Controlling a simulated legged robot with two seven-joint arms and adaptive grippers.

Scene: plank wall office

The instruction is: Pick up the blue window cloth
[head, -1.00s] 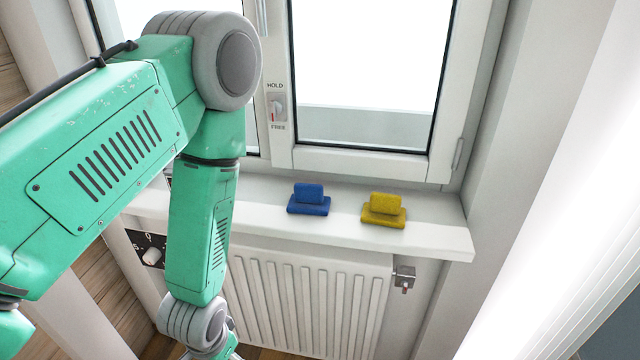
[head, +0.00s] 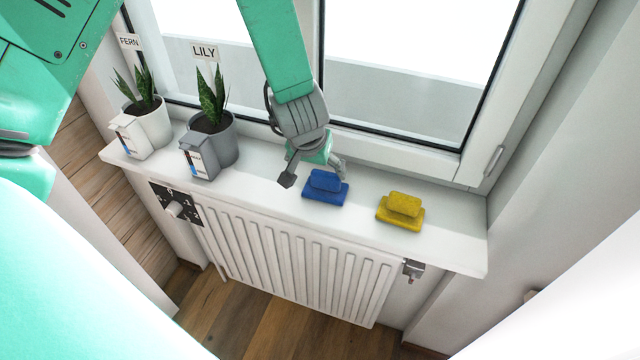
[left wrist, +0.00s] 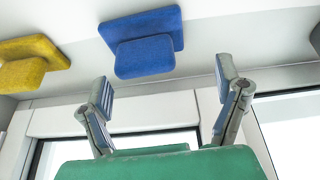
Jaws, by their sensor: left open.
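The blue window cloth (head: 325,187) is a folded blue pad with a raised top part, lying on the white windowsill (head: 355,222). My left gripper (head: 313,174) is open and empty, just behind and to the left of the cloth in the head view, one finger on each side. In the left wrist view the blue cloth (left wrist: 146,44) lies ahead, in the space between the two spread fingers (left wrist: 164,88) and not touched by them. My right gripper is not in view.
A yellow cloth (head: 401,211) lies to the right on the sill. Potted plants labelled FERN (head: 147,112) and LILY (head: 211,137) stand at left with small boxes before them. The window is behind; a radiator (head: 290,258) is below the sill.

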